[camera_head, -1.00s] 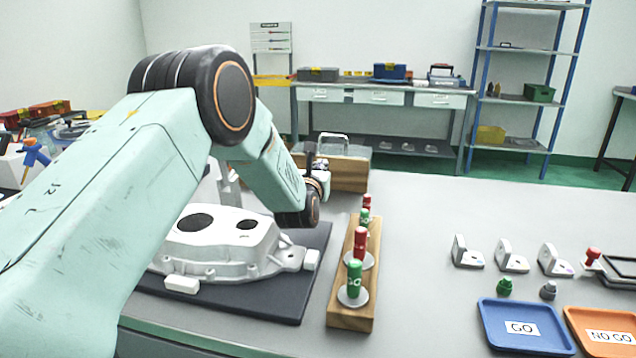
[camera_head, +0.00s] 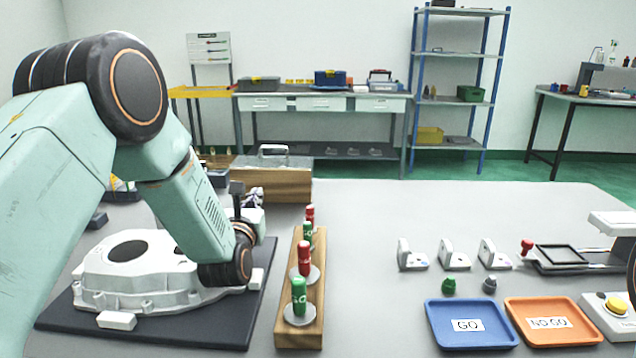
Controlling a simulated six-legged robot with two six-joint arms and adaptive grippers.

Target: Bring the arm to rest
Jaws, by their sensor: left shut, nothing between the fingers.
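My left arm comes in from the left and bends down over the casting. My left gripper (camera_head: 247,192) is shut and empty, partly hidden behind my wrist. It is between the casting and the wooden plug-gauge rack, pointing toward the back of the table. The pale aluminium casting (camera_head: 150,268) sits on a dark mat (camera_head: 190,334) at the left, partly behind my wrist. My right gripper is not in view.
The wooden rack (camera_head: 311,334) holds several red and green gauges. Brackets (camera_head: 455,255), a blue GO tray (camera_head: 440,338), an orange NO GO tray (camera_head: 585,332) and a yellow button (camera_head: 617,305) are at the right. The middle back of the table is clear.

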